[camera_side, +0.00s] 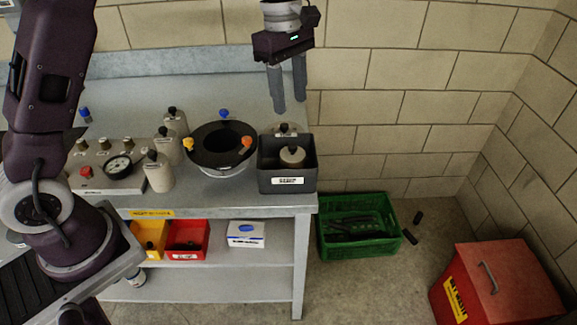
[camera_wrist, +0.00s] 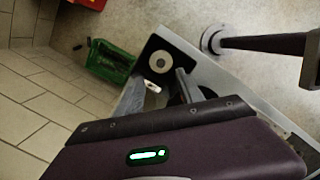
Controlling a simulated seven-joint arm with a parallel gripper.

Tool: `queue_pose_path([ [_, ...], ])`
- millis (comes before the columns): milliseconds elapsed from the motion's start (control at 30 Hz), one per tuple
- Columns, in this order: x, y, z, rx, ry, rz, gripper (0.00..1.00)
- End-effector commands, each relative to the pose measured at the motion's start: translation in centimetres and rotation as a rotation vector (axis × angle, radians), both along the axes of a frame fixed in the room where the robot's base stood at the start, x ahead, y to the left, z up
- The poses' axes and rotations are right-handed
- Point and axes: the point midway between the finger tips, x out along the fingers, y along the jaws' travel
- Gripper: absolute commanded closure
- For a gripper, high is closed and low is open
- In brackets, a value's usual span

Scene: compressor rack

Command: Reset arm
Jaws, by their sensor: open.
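My gripper (camera_side: 288,92) is open and empty. It hangs fingers down above the right end of the metal workbench (camera_side: 240,87), over the dark grey bin (camera_side: 287,181). In the side view its fingertips are well above the bin and touch nothing. The bin holds a pale round weight-like piece with a black knob (camera_side: 292,155), and a second similar piece (camera_side: 285,130) shows at its back. In the wrist view the bin (camera_wrist: 148,50) and the pale piece (camera_wrist: 160,62) lie past my fingers (camera_wrist: 170,92).
Left of the bin stand a black-rimmed round vessel (camera_side: 222,158), several pale bottles (camera_side: 158,172) and a gauge panel (camera_side: 108,174). A lower shelf holds a red bin (camera_side: 187,240). A green crate (camera_side: 357,225) and red box (camera_side: 497,283) sit on the floor. A block wall rises behind.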

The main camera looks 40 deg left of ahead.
Motion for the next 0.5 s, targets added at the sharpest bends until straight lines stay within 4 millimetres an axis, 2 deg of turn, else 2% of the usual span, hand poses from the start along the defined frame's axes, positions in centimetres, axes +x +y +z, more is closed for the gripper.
queue_pose_path([
  [300, -0.1, 0.1, 0.7, 0.000, 0.000, -0.003, 0.56],
  [367, -0.6, 0.1, 1.3, -0.001, -0.016, -0.032, 0.56],
  [467, -3.9, 0.3, 4.7, 0.000, -0.100, -0.201, 0.56],
  [500, -6.1, 0.5, 6.4, 0.011, -0.150, -0.314, 0.56],
])
